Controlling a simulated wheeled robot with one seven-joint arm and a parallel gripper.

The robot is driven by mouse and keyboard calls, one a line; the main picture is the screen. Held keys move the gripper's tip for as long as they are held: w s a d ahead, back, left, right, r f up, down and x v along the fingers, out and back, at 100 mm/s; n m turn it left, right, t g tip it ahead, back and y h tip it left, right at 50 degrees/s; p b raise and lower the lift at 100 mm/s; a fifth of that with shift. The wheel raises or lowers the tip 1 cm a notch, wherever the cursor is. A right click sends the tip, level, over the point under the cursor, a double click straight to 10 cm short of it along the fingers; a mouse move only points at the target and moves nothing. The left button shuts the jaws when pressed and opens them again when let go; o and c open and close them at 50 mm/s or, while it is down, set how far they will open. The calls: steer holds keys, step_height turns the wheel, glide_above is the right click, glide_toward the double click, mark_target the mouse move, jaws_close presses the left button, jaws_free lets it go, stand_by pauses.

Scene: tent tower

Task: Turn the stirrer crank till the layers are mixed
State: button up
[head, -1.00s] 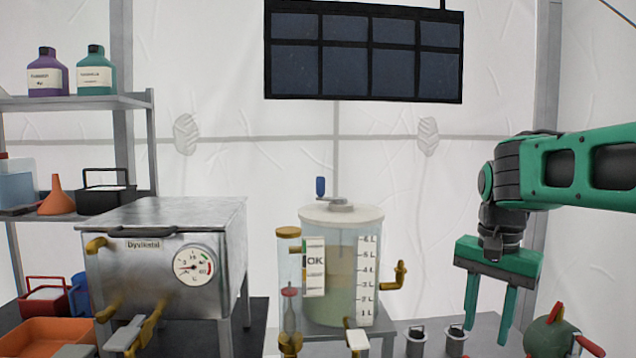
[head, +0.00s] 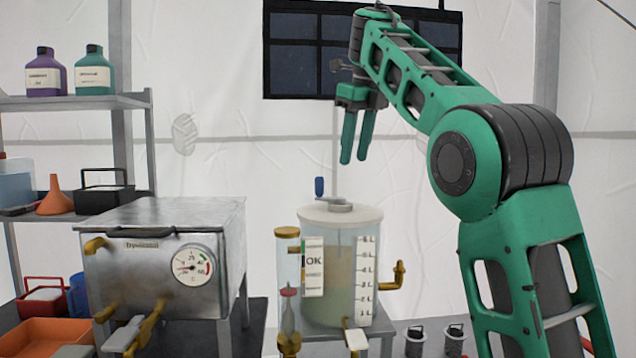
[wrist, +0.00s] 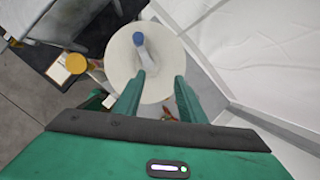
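The clear tank (head: 341,270) stands at the middle of the head view, with a pale lid (head: 362,214) and a litre scale on its front. In the wrist view the blue knob (wrist: 138,38) lies ahead of the fingers, over the round lid (wrist: 122,70). My gripper (head: 354,160) is open and empty, above the lid and slightly right of the knob, not touching it.
A metal heater box (head: 160,260) with a dial is further left. A shelf (head: 80,103) holds bottles. Small dark pots (head: 416,340) stand right of the tank.

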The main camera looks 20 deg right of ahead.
mark_target(319, 177)
steer(key=w+a+r+m, duration=0.2)
steer(key=a+r+m, duration=0.1)
steer(key=a, duration=0.3)
steer(key=shift+t+y, duration=0.3)
steer(key=shift+y, duration=0.1)
steer(key=shift+s+x, duration=0.15)
steer(key=shift+x, duration=2.45)
steer(key=shift+s+x, duration=0.1)
steer(key=shift+x, duration=2.55)
steer(key=shift+f, duration=0.1)
jaws_close()
